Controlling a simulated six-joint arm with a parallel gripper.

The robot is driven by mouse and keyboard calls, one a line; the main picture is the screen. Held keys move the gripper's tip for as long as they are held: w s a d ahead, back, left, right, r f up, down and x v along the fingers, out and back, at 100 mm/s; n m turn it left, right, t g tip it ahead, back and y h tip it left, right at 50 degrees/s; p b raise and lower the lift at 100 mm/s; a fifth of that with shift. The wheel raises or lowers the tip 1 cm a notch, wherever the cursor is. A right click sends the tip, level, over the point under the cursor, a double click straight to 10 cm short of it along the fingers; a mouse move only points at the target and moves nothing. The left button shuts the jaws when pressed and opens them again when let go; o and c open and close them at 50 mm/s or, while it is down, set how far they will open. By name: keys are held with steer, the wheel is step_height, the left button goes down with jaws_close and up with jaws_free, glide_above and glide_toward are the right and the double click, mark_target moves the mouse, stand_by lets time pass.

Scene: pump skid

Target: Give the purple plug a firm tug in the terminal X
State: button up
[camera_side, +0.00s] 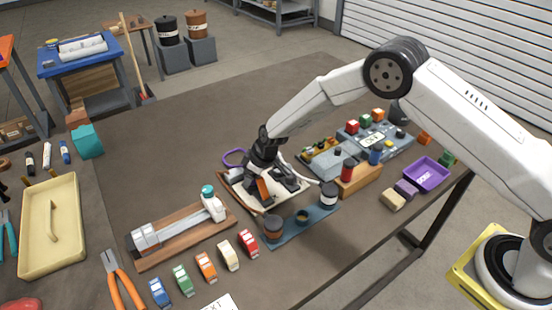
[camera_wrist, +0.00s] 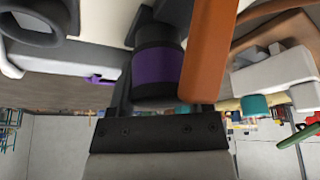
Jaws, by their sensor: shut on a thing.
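My gripper (camera_side: 258,180) is down at the pale board (camera_side: 294,188) in the middle of the table, in the side view. In the wrist view its dark fingers (camera_wrist: 162,88) are closed around a dark plug with a purple band, the purple plug (camera_wrist: 158,68). The plug's far end meets a dark fitting at the top of the wrist view. How deep it sits there cannot be told. The side view hides the plug behind my gripper. A purple cable loop (camera_side: 235,157) lies just left of my gripper. I cannot read any terminal X marking.
An orange part (camera_wrist: 208,50) stands close beside the plug in the wrist view. A blue plate with dark cylinders (camera_side: 302,218) lies in front of the board, and a wooden fixture (camera_side: 180,235) lies left. A grey control box (camera_side: 375,138) stands behind right.

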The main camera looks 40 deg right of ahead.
steer(key=o, duration=1.3)
steer(key=shift+r, duration=0.1)
steer(key=v, duration=0.7)
steer(key=shift+s+d+r, duration=0.15)
steer(key=shift+r, duration=0.05)
steer(key=s+d+r+m, duration=0.2)
steer(key=s+d+r, duration=0.1)
steer(key=s, duration=0.6)
steer(key=s+d+r+m+h, duration=0.1)
steer(key=s+d+r+m, duration=0.1)
steer(key=s+d, duration=0.4)
steer(key=s+d+r+m+g+h, duration=0.1)
steer(key=s+d+r, duration=0.3)
steer(key=s, duration=0.8)
steer(key=shift+s+d+r+m, duration=0.1)
steer(key=shift+d+r+m, duration=0.2)
steer(key=shift+d+m, duration=0.5)
